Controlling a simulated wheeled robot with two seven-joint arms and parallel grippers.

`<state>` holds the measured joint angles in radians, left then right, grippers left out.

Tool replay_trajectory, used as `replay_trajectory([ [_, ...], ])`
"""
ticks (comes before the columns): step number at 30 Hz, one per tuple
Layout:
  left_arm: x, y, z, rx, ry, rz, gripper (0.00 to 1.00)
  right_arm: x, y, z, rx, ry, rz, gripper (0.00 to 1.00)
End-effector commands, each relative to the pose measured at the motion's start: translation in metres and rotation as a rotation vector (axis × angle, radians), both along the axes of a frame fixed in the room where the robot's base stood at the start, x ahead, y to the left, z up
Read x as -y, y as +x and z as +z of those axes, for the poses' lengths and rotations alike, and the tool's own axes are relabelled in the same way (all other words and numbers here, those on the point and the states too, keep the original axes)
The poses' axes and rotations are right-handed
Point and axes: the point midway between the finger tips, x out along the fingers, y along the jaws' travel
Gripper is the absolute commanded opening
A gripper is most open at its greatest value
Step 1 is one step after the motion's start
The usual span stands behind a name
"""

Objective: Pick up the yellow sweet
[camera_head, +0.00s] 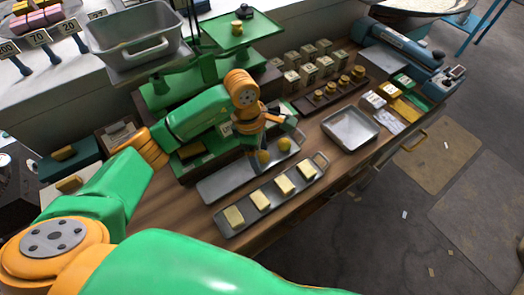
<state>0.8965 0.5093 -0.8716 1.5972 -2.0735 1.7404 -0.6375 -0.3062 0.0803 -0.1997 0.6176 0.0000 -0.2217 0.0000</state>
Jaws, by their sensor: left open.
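Two round yellow sweets sit close together at the right part of a long grey metal tray (222,184). One yellow sweet (264,157) is nearer and lower in the picture. The other yellow sweet (285,145) is a little to its right and farther up. My left gripper (259,153) is open and points down over the tray, just beside the nearer sweet. Its fingers partly overlap that area, so I cannot tell whether they touch the sweet. My right gripper is not in view.
A second long tray (243,223) with several pale yellow blocks lies in front. An empty square metal tray (350,128) is to the right. A green scale (205,65) with a grey pan (133,40) stands behind. Small boxes and brass weights stand at the back right.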

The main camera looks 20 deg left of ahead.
Motion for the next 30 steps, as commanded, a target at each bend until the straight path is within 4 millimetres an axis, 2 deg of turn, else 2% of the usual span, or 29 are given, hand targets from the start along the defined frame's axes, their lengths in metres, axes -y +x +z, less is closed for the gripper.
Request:
replay_trajectory([
  [6, 0.000, 0.000, -0.004, 0.001, 0.000, 0.000, 0.79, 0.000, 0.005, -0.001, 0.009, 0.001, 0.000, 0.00],
  [12, 0.000, 0.000, -0.005, 0.001, 0.002, 0.001, 0.24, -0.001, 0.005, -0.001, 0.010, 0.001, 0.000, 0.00],
  [15, 0.000, 0.000, -0.005, 0.001, 0.002, 0.001, 0.00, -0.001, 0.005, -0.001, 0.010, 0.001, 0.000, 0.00],
  [25, 0.000, 0.001, -0.001, 0.004, 0.001, 0.003, 0.00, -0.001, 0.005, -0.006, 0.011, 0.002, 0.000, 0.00],
  [28, 0.000, 0.002, 0.010, 0.008, 0.000, 0.000, 0.00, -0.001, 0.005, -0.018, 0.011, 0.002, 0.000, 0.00],
  [30, 0.001, 0.001, 0.025, 0.011, -0.001, -0.001, 0.00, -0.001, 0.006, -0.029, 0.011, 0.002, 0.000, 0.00],
])
